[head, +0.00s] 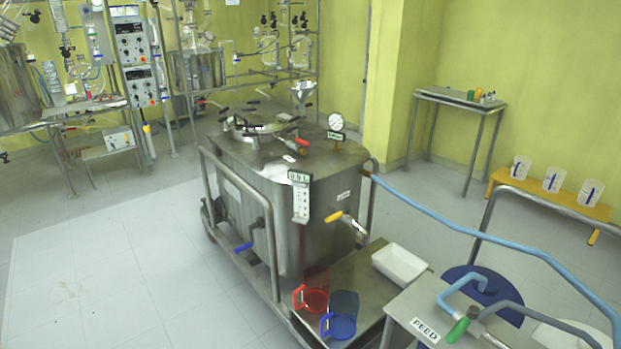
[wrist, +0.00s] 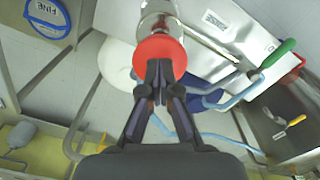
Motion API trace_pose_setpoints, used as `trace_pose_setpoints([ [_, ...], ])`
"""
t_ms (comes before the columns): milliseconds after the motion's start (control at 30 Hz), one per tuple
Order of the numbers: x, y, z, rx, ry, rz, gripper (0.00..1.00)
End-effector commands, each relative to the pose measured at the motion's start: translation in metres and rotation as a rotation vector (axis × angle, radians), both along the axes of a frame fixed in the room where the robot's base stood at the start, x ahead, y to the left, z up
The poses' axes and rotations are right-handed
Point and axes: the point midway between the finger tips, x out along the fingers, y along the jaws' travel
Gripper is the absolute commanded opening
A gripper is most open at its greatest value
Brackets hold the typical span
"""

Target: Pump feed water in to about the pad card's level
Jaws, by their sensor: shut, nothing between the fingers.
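A steel vessel (head: 285,225) stands on a wheeled cart in the head view. On its front, a small card (head: 299,178) sits above a white scale strip (head: 301,205); its number is too small to read surely. At the lower right is a bench plate labelled FEED (head: 425,330), with a green-handled valve (head: 457,330) and a pale blue bent pipe (head: 465,290). A light blue hose (head: 450,222) runs to the vessel. In the wrist view, my gripper (wrist: 158,75) is shut and empty, its tips over a red disc (wrist: 160,55) atop a clear cylinder. Contact is unclear.
A yellow bench (head: 560,204) holds beakers. The left floor is clear.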

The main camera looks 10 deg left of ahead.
Motion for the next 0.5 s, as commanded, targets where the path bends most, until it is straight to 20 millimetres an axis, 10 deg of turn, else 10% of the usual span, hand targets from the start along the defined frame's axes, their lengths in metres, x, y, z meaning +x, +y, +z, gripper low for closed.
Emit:
trace_pose_setpoints([
  [500, 0.001, -0.001, 0.061, -0.002, -0.003, -0.001, 0.00],
])
